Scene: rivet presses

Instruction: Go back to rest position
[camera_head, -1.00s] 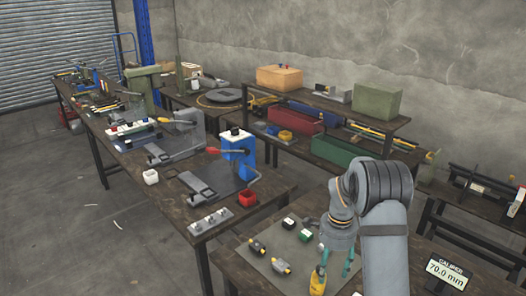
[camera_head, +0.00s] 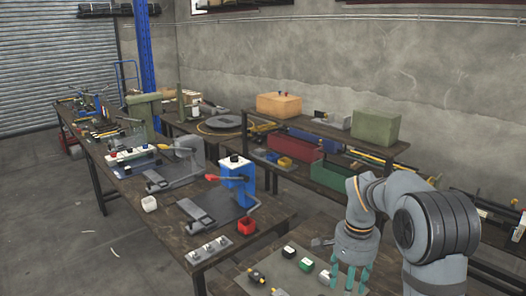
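My gripper (camera_head: 350,277) hangs at the lower right in the head view, fingers pointing down, over the near table. Its teal fingers stand apart, and I see nothing held between them. The fingertips are close to the bottom edge of the picture. My arm fills the lower right corner. A mat (camera_head: 290,271) on the near table lies left of my gripper. A white piece (camera_head: 325,277) lies just left of the fingers.
A long workbench (camera_head: 180,235) on the left carries a blue rivet press (camera_head: 237,182), a red bin (camera_head: 247,226) and a white bin (camera_head: 149,203). Behind stands a shelf with an orange box (camera_head: 279,105) and a green box (camera_head: 376,127). The floor at left is mostly clear.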

